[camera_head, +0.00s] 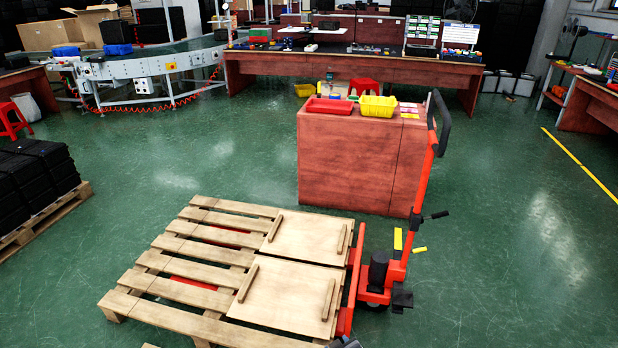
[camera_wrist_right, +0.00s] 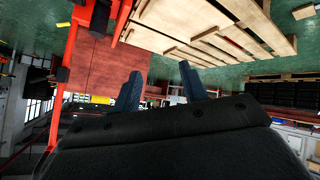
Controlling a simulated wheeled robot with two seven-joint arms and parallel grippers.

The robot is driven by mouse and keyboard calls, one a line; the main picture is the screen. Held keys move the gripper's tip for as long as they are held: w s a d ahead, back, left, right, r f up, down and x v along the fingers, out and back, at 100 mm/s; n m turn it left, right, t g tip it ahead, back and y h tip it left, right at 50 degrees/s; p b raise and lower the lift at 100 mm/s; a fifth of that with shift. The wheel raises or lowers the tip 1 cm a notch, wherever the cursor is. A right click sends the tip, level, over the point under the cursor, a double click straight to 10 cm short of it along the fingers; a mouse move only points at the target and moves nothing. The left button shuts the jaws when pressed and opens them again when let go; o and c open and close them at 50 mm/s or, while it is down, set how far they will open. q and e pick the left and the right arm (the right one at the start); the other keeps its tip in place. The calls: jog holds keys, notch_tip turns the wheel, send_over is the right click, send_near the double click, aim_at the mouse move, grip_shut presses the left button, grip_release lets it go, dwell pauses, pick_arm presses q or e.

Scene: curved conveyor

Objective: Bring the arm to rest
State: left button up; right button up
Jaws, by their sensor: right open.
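My right gripper (camera_wrist_right: 162,95) shows in the right wrist view. Its two dark fingers stand apart with nothing between them. The wrist view is turned over, with the floor and pallet at the top. In the head view only a small dark piece shows at the bottom edge, near the pallet jack, and I cannot tell what part it is. My left gripper is not in view.
A wooden pallet (camera_head: 190,249) with two handled boards sits on a red pallet jack (camera_head: 395,265). Behind it stands a red-brown cabinet (camera_head: 350,165) with a red tray (camera_head: 330,106) and yellow bin (camera_head: 378,106). A curved conveyor (camera_head: 150,66) is far left. Green floor is clear right.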

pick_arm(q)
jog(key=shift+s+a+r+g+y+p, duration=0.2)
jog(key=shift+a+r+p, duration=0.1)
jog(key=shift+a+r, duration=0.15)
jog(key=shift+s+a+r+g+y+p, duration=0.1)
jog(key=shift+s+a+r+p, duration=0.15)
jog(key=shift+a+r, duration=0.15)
pick_arm(e)
jog(key=s+d+r+m+g, duration=0.1)
jog(key=s+d+r+g, duration=0.1)
jog(key=s, duration=0.7)
jog(key=s+d+r+m+g, duration=0.1)
jog(key=s+d+r+g, duration=0.1)
jog(key=s, duration=0.7)
jog(key=s+d+r+m+g, duration=0.2)
jog(key=s+g, duration=0.1)
jog(key=s, duration=0.6)
jog(key=shift+s+g+y, duration=0.3)
jog(key=shift+s+y, duration=0.05)
jog(key=shift+y, duration=0.05)
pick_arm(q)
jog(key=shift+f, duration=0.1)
pick_arm(e)
jog(key=shift+r, duration=0.1)
jog(key=shift+w, duration=0.1)
